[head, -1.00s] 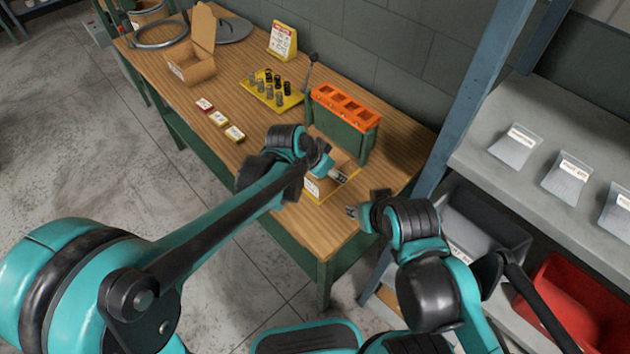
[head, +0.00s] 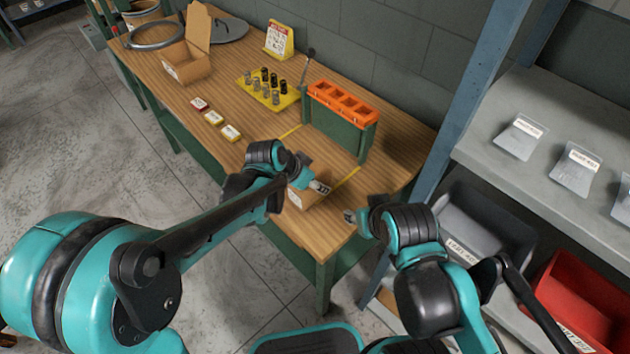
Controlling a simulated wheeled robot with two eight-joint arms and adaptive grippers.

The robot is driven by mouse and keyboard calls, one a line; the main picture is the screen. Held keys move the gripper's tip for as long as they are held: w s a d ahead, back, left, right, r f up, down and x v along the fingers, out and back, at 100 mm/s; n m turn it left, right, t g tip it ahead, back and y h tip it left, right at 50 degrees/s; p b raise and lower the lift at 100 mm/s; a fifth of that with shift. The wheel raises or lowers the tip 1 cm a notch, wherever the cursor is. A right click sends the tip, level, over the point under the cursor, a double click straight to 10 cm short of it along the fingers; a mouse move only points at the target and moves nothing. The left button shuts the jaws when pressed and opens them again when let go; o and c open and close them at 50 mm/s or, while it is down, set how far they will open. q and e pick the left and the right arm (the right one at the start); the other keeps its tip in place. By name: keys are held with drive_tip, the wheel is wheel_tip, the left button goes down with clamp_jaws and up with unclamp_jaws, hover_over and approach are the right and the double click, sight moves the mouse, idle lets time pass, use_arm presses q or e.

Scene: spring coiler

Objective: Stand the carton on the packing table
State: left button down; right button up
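A small brown carton (head: 297,201) with a white label shows near the front of the wooden packing table (head: 342,222), partly hidden by my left gripper. My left gripper (head: 320,187) is at the carton's top edge and appears shut on it; the fingers partly cover the contact. I cannot tell whether the carton's base touches the wood. My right gripper (head: 350,216) is just right of the carton, apart from it, over the table's right front part; its opening is too small to read.
A green stand with an orange top (head: 343,101) is behind the carton. Beyond are a yellow tray (head: 270,94) of springs, small labelled boxes (head: 214,117) and a larger open carton (head: 187,65). Shelves with bins (head: 482,229) stand close on the right.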

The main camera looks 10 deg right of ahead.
use_arm(q)
drive_tip(key=c, duration=0.7)
unclamp_jaws()
drive_tip(key=shift+f, duration=0.1)
drive_tip(key=shift+r, duration=0.25)
drive_tip(key=p+v, duration=0.4)
drive_tip(key=v, duration=0.8)
drive_tip(key=shift+f+p, duration=0.1)
drive_tip(key=shift+p, duration=0.25)
drive_tip(key=s+a+n+t+y, duration=0.1)
drive_tip(key=s+a+n, duration=0.2)
drive_tip(key=a, duration=0.4)
drive_tip(key=s+a+r+n+t+y, duration=0.1)
drive_tip(key=s+a+n, duration=0.3)
drive_tip(key=a, duration=0.4)
drive_tip(key=s+a+r+n+t+y, duration=0.1)
drive_tip(key=s+a+n+y, duration=0.2)
drive_tip(key=a, duration=0.4)
drive_tip(key=s+n, duration=0.1)
drive_tip(key=s, duration=0.1)
drive_tip(key=shift+s+a+t, duration=0.2)
drive_tip(key=shift+s+t, duration=0.1)
drive_tip(key=shift+s, duration=0.05)
